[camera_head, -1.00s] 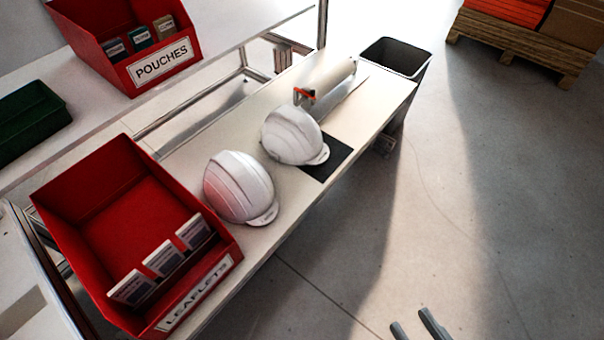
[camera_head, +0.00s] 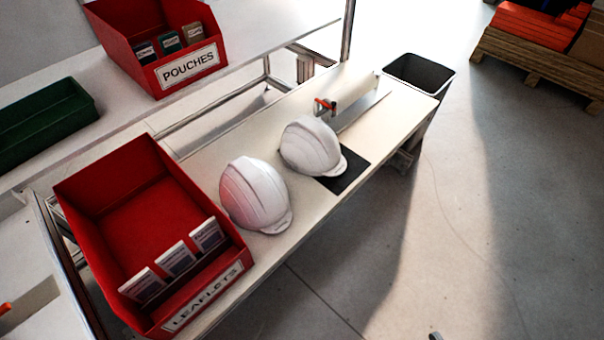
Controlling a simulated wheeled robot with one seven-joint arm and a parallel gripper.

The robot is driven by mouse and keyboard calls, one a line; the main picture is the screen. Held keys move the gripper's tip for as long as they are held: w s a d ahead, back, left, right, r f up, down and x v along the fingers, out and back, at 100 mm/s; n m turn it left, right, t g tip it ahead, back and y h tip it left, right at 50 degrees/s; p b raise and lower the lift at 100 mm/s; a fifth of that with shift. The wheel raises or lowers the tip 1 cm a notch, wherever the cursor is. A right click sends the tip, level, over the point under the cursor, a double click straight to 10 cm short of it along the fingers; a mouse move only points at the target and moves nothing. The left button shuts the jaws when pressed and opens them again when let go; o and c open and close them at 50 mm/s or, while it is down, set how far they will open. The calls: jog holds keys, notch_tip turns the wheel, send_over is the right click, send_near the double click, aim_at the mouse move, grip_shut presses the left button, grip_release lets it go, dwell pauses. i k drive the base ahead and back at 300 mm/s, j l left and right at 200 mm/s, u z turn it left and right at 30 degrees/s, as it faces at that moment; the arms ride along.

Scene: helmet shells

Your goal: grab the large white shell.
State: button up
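Two white helmet shells rest on the pale bench. The nearer white shell (camera_head: 254,194) sits beside the red leaflets bin. The farther white shell (camera_head: 310,146) sits at the edge of a black mat (camera_head: 346,172). The nearer one looks slightly bigger, but it is also closer, so I cannot tell for sure which is the large one. Only a small dark tip of my gripper (camera_head: 435,336) shows at the bottom edge, over the floor, well away from both shells. Its opening is out of frame.
The red leaflets bin (camera_head: 135,196) stands left of the nearer shell. A dark waste bin (camera_head: 420,72) stands past the bench end. The floor (camera_head: 410,250) in front is clear.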

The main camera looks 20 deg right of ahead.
aim_at(254, 195)
jog(key=u, duration=0.8)
jog(key=i+l+u, duration=0.2)
jog(key=u, duration=0.15)
jog(key=i+l+u, duration=0.1)
jog(key=l+u, duration=0.3)
jog(key=i+l+u, duration=0.1)
jog(key=l+u, duration=0.25)
jog(key=i+l+u, duration=0.1)
jog(key=l, duration=1.1)
jog(key=i+u, duration=0.05)
